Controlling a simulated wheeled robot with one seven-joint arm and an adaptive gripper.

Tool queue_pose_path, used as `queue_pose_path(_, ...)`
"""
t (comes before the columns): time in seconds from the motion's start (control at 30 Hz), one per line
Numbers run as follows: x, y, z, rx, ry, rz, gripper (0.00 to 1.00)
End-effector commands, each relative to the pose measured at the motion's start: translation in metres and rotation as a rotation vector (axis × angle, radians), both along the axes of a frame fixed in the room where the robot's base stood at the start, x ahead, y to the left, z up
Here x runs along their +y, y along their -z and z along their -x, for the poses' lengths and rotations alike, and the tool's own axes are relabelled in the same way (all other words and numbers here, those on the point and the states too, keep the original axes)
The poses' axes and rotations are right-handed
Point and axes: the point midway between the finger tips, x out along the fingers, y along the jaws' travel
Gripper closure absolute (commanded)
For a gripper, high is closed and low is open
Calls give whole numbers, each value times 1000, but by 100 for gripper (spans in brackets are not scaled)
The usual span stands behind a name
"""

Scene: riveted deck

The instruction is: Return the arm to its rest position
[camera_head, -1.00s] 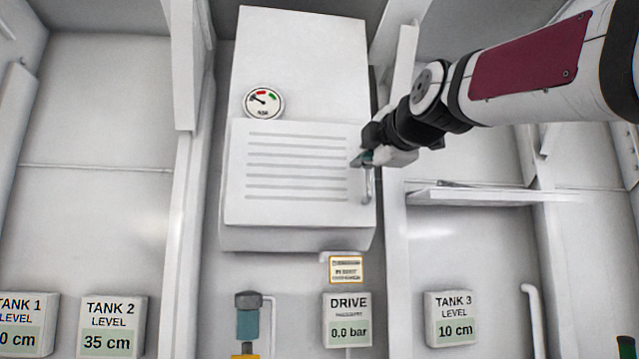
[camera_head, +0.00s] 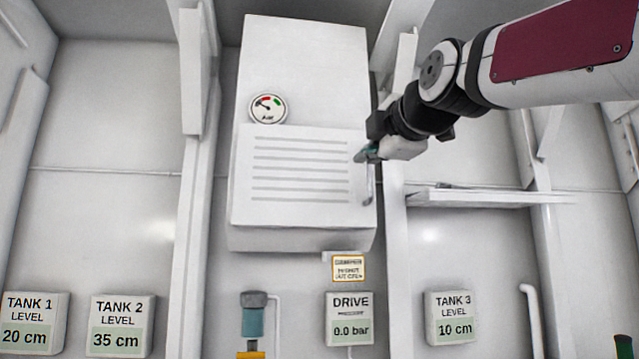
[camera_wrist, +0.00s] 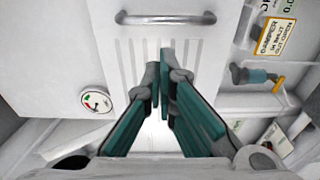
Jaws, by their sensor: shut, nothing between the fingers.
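My gripper (camera_head: 364,154) is at the end of my arm, which reaches in from the upper right in the head view. It is in front of the right side of a white louvred cabinet (camera_head: 245,190), near the cabinet's vertical handle (camera_head: 370,186). In the wrist view my gripper (camera_wrist: 160,60) shows its green fingers brought together at the tips, with nothing held. The handle (camera_wrist: 165,18) lies beyond the fingertips there, apart from them. The cabinet's louvred door (camera_wrist: 140,60) fills the middle of that view.
A round air gauge (camera_head: 268,108) is on the cabinet. A shelf ledge (camera_head: 490,198) juts out right of it. Below are a damper sign (camera_head: 348,267), a drive pressure display (camera_head: 349,319), tank level displays (camera_head: 124,325) and a teal valve (camera_head: 253,318). Frames rise on both sides.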

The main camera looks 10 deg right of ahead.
Motion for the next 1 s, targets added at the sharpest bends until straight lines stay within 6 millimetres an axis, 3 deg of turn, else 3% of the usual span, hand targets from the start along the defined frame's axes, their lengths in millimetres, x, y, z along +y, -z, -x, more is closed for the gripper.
queue_pose_path(0.4,-11,-2,65,-5,-3,0,100)
queue_pose_path(0.8,-13,-1,74,-2,-2,-1,100)
queue_pose_path(0.93,-13,20,74,52,0,-58,100)
queue_pose_path(1.0,-12,48,76,127,7,-136,100)
